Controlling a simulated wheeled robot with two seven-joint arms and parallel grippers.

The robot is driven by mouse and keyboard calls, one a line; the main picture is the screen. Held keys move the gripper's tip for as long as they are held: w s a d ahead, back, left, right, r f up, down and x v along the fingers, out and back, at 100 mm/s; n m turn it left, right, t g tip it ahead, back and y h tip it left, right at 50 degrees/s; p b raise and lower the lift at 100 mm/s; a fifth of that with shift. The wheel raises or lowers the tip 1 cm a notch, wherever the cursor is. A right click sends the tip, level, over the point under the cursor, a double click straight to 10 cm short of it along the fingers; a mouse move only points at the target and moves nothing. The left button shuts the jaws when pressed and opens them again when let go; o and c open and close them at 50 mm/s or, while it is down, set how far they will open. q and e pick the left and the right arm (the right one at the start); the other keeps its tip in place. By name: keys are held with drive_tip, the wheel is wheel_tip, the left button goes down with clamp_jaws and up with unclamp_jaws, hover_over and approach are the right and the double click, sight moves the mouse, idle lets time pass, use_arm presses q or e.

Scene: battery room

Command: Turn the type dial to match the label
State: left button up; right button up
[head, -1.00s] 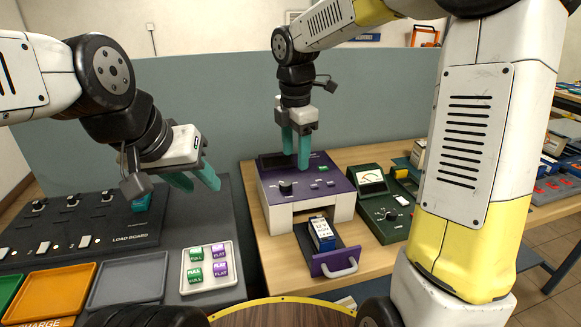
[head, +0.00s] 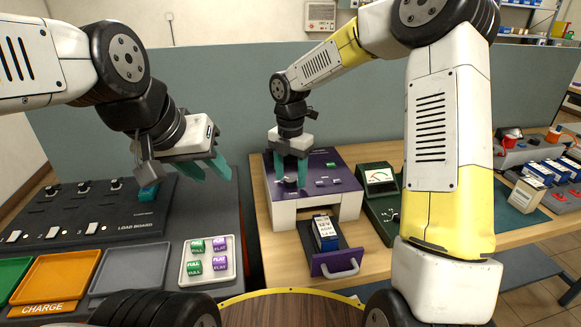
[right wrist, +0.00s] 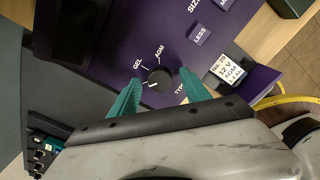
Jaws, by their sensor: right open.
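The purple-topped tester (head: 325,160) stands on the wooden bench. Its black type dial (right wrist: 159,78) shows in the right wrist view, with GEL and AGM printed around it; its white mark is toward the lower left, away from AGM. The label (right wrist: 227,70) reads No. 29, 12 V, AGM, 14 Ah. A blue battery (head: 325,232) with a white label sits in the pulled-out drawer (head: 335,262). My right gripper (head: 291,182) is open, pointing down, its fingers either side of the dial, contact unclear. My left gripper (head: 214,174) is open and empty above the left table.
A green meter box (head: 380,195) stands right of the tester. The load board (head: 80,220), orange tray (head: 57,278), grey tray (head: 126,268) and a tray of FULL and FLAT blocks (head: 184,275) are on the left. A grey partition (head: 215,90) stands behind.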

drive_tip(key=shift+f, duration=0.1)
clamp_jaws()
drive_tip(key=shift+m, duration=0.3)
drive_tip(key=m, duration=1)
drive_tip(key=shift+m, duration=0.4)
drive_tip(key=m, duration=1)
drive_tip(key=shift+m, duration=0.4)
